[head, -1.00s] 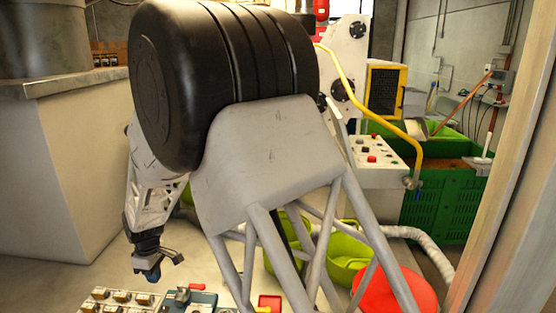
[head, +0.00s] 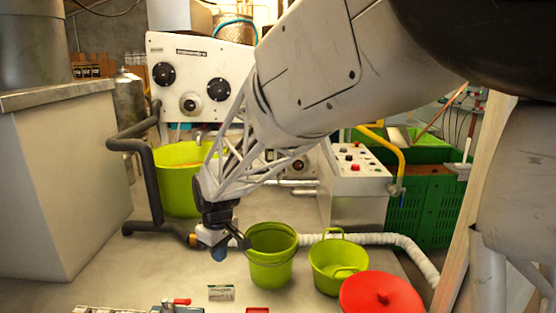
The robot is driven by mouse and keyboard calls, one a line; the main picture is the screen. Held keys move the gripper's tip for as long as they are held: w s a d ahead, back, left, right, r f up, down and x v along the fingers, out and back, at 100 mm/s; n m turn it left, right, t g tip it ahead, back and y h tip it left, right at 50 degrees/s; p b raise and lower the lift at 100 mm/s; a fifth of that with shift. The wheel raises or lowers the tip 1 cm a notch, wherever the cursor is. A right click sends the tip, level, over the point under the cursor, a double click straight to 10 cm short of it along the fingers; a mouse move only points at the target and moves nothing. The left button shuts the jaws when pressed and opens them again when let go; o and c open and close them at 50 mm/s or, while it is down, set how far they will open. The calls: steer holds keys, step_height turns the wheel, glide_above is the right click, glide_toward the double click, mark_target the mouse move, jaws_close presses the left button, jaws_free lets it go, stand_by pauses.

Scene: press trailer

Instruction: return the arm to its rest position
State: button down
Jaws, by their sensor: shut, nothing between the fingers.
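My arm reaches in from the upper right in the head view, with its grey upper link and white lattice forearm crossing the middle. My gripper (head: 221,250) hangs at the end of the forearm, pointing down, left of a green bucket (head: 271,262). It is shut and holds nothing. From this angle I cannot tell whether the gripper and bucket touch. A black part of my arm fills the upper right corner.
A red lid (head: 381,295) and a green tub (head: 338,262) stand to the right on the floor. A control panel (head: 357,168), a green crate (head: 419,205) and a large green tub (head: 180,185) are behind. A grey block (head: 62,180) stands left. Small items line the front edge.

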steer(key=s+d+r+m+t, duration=0.1)
steer(key=s+d+r+m, duration=0.2)
steer(key=s+d, duration=0.45)
steer(key=s+d+r+m, duration=0.3)
steer(key=s+d, duration=0.1)
steer(key=d, duration=0.7)
steer(key=s+d+r+m+t, duration=0.1)
steer(key=s+d+r+m, duration=0.15)
steer(key=s+d, duration=0.5)
steer(key=s+d+f+m, duration=0.1)
steer(key=s+d+m, duration=0.2)
steer(key=s+d, duration=0.4)
steer(key=shift+s+d+f+h, duration=0.25)
steer(key=shift+s+h, duration=0.05)
steer(key=shift+s, duration=0.45)
steer(key=shift+w+a+m, duration=0.1)
steer(key=shift+w+m, duration=0.05)
steer(key=shift+m, duration=0.1)
